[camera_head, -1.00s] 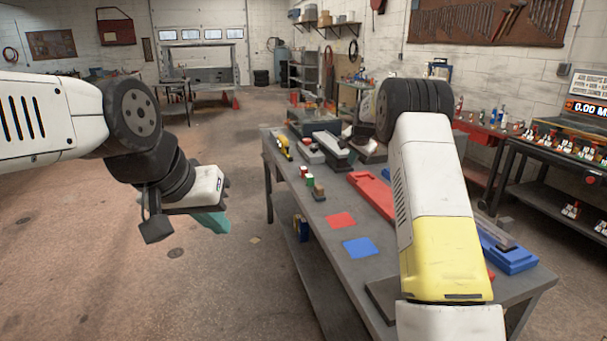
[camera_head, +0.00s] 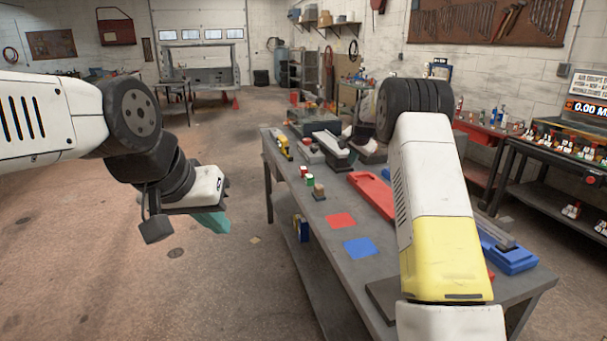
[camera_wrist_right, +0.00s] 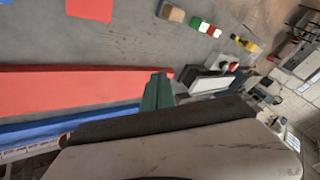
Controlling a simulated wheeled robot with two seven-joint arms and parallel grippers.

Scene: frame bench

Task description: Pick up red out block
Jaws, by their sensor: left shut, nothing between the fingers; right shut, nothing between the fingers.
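In the head view, a small block with red on it (camera_head: 304,171) stands near the table's left edge. In the right wrist view, a small block with green, white and red parts (camera_wrist_right: 206,28) lies near the top. I cannot tell which part the task calls the red out block. My left gripper (camera_head: 212,222) is shut and empty, with teal fingers, over the floor left of the table. My right gripper (camera_wrist_right: 157,92) is shut and empty over the table, apart from the blocks. In the head view it is hidden behind my right arm.
The grey table (camera_head: 308,232) holds a tan-topped block (camera_head: 318,191), a flat red square (camera_head: 341,220), a flat blue square (camera_head: 360,248) and a long red tray (camera_head: 372,192). A yellow tool (camera_head: 283,146) lies beyond the blocks. Bare tabletop surrounds the squares.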

